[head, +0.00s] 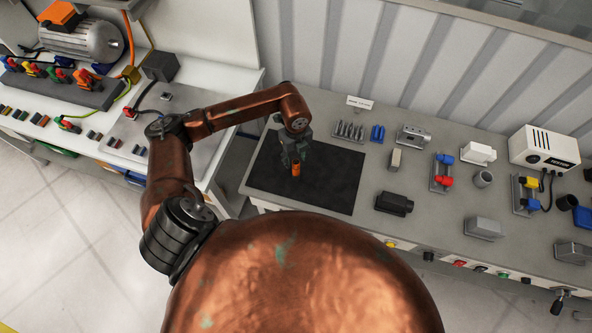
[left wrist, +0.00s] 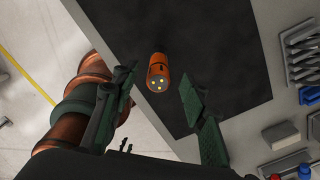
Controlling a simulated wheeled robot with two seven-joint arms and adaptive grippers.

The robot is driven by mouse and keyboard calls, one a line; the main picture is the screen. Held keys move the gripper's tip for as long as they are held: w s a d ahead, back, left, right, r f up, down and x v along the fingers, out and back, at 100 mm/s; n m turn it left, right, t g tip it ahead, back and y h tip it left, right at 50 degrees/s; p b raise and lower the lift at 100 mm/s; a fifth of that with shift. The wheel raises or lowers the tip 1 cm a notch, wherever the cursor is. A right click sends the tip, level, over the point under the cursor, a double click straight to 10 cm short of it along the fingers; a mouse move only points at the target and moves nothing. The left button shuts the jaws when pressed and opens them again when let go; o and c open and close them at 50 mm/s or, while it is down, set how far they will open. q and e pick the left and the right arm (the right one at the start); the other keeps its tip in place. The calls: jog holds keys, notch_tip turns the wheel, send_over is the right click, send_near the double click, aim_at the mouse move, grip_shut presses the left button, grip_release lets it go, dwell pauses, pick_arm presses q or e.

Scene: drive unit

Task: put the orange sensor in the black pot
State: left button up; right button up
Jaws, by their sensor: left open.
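The orange sensor (head: 296,169) is a small cylinder on the black mat (head: 335,182). In the left wrist view the sensor (left wrist: 159,72) shows its end face with several pale dots toward the camera. My left gripper (head: 293,156) is open above the sensor, which lies between the lines of the fingers, with a visible gap on each side in the wrist view. I cannot tell its height above the sensor. My right gripper is not seen.
A white tester box (head: 545,149) stands farther right. The mat around the sensor is clear.

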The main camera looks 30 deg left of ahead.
aim_at(296, 171)
pick_arm(q)
notch_tip(296, 171, down, 5)
jog(key=shift+s+d+r+p, duration=0.1)
jog(key=shift+p, duration=0.5)
jog(key=shift+c, duration=0.4)
grip_shut()
